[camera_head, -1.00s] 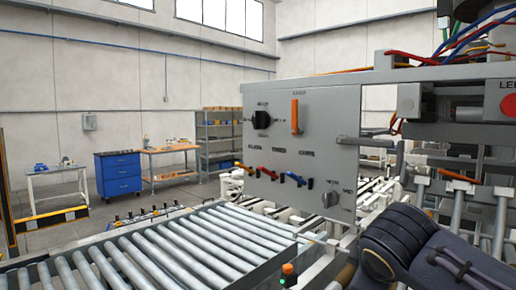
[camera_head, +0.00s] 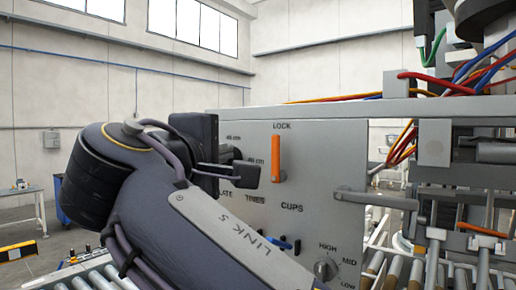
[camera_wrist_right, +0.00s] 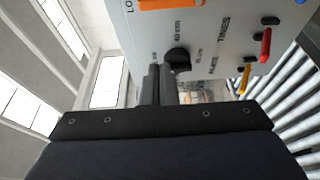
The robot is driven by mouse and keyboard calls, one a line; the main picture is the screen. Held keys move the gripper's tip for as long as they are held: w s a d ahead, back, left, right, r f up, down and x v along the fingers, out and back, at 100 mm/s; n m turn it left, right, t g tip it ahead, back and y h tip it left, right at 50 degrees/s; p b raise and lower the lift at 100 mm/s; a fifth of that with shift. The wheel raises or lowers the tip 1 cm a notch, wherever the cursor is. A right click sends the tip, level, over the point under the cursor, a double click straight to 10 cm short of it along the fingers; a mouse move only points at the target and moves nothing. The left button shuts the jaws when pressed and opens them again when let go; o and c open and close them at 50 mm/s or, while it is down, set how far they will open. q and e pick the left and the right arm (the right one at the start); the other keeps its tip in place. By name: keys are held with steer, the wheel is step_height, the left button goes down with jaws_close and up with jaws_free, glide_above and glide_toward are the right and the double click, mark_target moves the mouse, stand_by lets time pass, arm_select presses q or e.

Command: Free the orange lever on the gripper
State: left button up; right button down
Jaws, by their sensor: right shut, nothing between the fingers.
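The orange lever (camera_head: 276,158) stands upright under the word LOCK on the grey control panel (camera_head: 330,190). In the wrist view the orange lever (camera_wrist_right: 170,4) lies along the top edge, partly cut off. My right gripper (camera_head: 243,173) is in front of the panel, just left of the lever and around its lower half in height. It is shut and holds nothing. In the wrist view its fingers (camera_wrist_right: 155,85) point at the panel beside the black knob (camera_wrist_right: 177,60). I cannot tell whether they touch it. My left gripper is not in view.
A red lever (camera_wrist_right: 265,45) and a yellow lever (camera_wrist_right: 246,78) show in the wrist view. Cables (camera_head: 440,85) and machine parts crowd the right. A roller conveyor (camera_head: 95,280) runs below.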

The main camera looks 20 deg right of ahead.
mark_target(276, 159)
steer(key=p+x, duration=0.3)
steer(key=x, duration=0.6)
steer(key=shift+w+d+r, duration=0.15)
steer(key=shift+w+d, duration=0.05)
steer(key=shift+w, duration=0.15)
steer(key=shift+d, duration=0.4)
steer(key=s+d, duration=0.2)
steer(key=s, duration=0.1)
steer(key=shift+w+f, duration=0.15)
steer(key=shift+f, duration=0.05)
steer(key=shift+a, duration=0.1)
